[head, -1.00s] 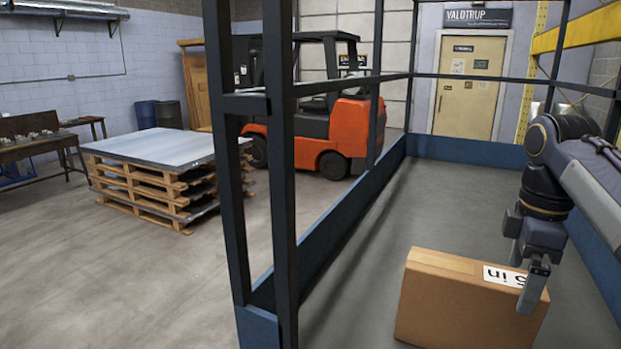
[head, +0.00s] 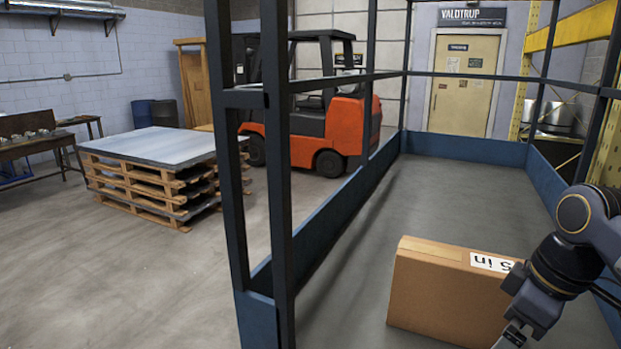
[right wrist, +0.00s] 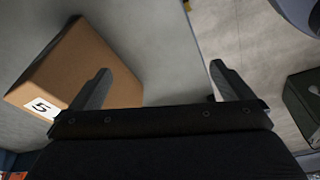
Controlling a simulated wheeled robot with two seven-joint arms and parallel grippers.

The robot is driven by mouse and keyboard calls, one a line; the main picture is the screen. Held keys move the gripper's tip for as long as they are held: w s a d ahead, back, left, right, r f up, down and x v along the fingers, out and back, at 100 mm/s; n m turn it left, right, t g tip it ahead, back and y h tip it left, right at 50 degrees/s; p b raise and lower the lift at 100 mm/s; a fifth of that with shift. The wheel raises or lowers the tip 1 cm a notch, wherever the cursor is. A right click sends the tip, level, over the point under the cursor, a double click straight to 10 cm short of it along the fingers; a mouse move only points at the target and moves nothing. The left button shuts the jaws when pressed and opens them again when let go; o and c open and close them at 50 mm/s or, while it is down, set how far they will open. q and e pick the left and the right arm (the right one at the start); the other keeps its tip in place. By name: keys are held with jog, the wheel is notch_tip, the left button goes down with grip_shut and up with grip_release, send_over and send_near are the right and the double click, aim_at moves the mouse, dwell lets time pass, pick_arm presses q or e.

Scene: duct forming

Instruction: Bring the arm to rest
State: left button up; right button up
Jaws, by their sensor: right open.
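My right arm comes in at the lower right of the head view, with its gripper (head: 512,336) low at the bottom edge beside the cardboard box. In the right wrist view my right gripper (right wrist: 160,85) has its two fingers spread wide with nothing between them. The cardboard box (head: 445,297), with a white label, stands on the grey floor of the blue-walled cart. The box also shows in the right wrist view (right wrist: 85,65), at the left, partly behind the left finger. My left gripper is not in view.
The cart's blue side wall (head: 345,215) and dark frame posts (head: 280,190) stand around the cart floor. The cart floor beyond the box is clear. Outside are stacked pallets (head: 150,185), an orange forklift (head: 335,125) and a workbench (head: 30,150).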

jog(key=s+a+f+m+t+y, duration=0.1)
jog(key=s+a+f+m, duration=0.3)
jog(key=f, duration=0.3)
jog(key=s+a+f+m+t+y, duration=0.1)
jog(key=s+a+f+m+t, duration=0.1)
jog(key=s+a+f+m, duration=0.3)
notch_tip(320, 180, down, 3)
jog(key=s+a, duration=0.1)
jog(key=s, duration=0.1)
jog(key=shift+s+m, duration=0.3)
jog(key=shift+a+f, duration=0.1)
